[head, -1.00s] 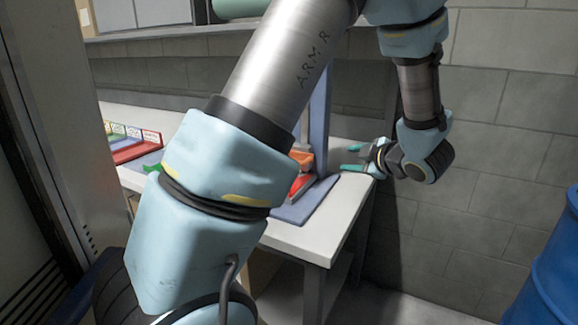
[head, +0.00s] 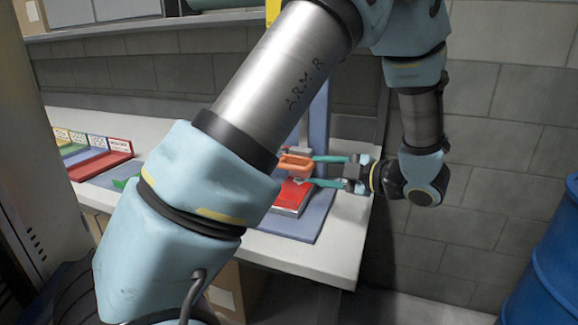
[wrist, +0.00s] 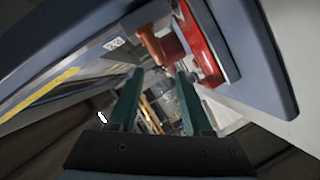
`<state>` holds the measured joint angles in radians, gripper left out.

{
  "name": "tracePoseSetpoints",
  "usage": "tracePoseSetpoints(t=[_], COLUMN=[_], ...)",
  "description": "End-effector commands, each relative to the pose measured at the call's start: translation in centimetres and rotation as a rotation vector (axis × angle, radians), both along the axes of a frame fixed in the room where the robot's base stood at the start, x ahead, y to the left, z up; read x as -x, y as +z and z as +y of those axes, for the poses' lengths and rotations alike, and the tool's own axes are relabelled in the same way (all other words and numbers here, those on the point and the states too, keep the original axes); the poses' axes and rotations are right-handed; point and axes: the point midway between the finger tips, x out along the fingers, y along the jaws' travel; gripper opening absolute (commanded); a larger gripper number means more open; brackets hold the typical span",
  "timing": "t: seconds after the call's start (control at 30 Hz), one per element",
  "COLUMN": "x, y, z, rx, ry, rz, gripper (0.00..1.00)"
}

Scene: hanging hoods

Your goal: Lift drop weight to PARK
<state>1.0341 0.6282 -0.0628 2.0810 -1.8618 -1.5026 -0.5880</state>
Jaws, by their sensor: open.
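An orange part with a bar-like handle (head: 295,163), seemingly the drop weight, sits at the blue upright column (head: 319,115) of a stand on the bench. A red block (head: 292,197) lies below it on the blue base. My gripper (head: 312,170) is open, coming from the right, its teal fingertips close to the orange handle. In the wrist view, the orange part (wrist: 163,45) is just ahead of my open fingertips (wrist: 159,72), with the red block (wrist: 203,50) at right. I cannot tell whether the fingers touch it. No PARK mark is readable; my arm hides part of the stand.
The pale bench (head: 315,262) ends just right of the stand. A row of coloured, labelled trays (head: 98,164) lies at left. A grey block wall (head: 500,145) stands behind, and a blue drum (head: 548,265) is at lower right. A yellow part (head: 273,10) shows at the top.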

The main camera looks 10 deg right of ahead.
Motion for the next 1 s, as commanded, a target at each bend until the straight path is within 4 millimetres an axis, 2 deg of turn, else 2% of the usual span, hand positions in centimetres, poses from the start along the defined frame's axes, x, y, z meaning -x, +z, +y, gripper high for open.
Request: tracePoseSetpoints(t=[0.2,0.43,0.87,1.0], x=[-3.1,-5.5,-6.3,-6.3], y=[-0.7,-1.5,-1.9,-1.9], z=[2.9,5.0,5.7,5.7], rx=[-0.002,-0.002,0.001,0.001], ry=[0.004,0.002,0.000,0.000], rz=[0.002,0.002,0.001,0.001], gripper=[0.50,0.50,0.50,0.36])
